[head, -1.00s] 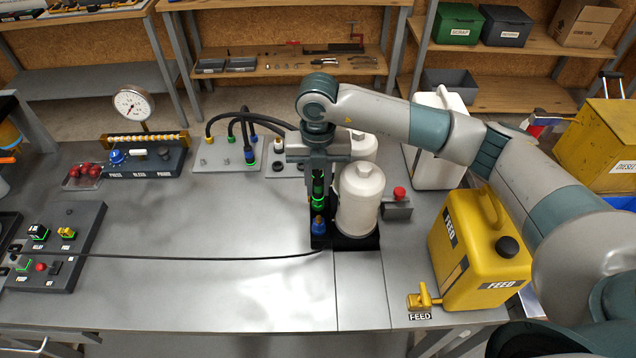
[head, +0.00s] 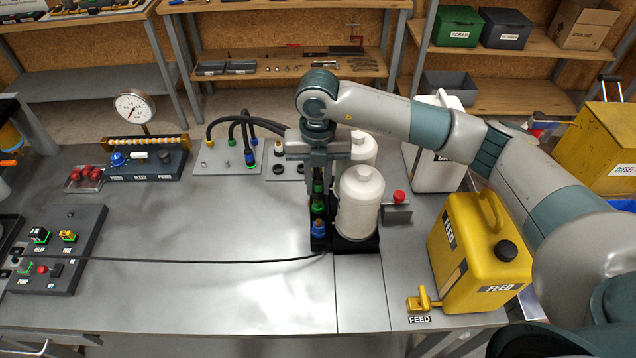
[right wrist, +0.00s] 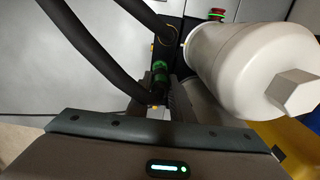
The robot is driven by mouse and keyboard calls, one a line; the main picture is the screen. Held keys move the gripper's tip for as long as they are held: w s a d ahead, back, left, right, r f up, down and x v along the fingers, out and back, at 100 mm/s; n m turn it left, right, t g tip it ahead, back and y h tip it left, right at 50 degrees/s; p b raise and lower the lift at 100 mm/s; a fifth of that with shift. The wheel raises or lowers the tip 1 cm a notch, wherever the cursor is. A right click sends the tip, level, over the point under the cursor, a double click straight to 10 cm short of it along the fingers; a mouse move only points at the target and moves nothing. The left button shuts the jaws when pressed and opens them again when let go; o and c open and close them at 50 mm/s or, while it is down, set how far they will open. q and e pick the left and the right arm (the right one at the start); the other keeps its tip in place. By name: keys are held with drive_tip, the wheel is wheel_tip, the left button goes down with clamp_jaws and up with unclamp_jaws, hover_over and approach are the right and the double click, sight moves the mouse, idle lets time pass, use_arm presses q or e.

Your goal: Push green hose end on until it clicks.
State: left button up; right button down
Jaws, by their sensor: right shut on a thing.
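My right gripper (head: 317,178) points down at the black base (head: 357,247) near the white canisters and is shut on the green hose end (head: 318,207). In the right wrist view the green band of the hose end (right wrist: 160,73) shows at the fingers (right wrist: 152,92). A blue fitting (head: 319,229) stands just in front of it on the base. The fingers and hose partly hide the joint, so I cannot tell whether the hose end is fully seated. My left gripper is not in view.
A white canister (head: 359,203) stands close to the right of the gripper. Black hoses (right wrist: 95,50) cross the wrist view. A thin black cable (head: 200,261) runs left across the bench. A yellow feed can (head: 475,255) stands right. The middle of the bench is clear.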

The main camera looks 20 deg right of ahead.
sight(317, 178)
drive_tip(key=shift+r, duration=0.35)
idle(0.3)
drive_tip(key=shift+r+p, duration=0.75)
drive_tip(key=shift+r, duration=1.1)
drive_tip(key=shift+w, duration=0.1)
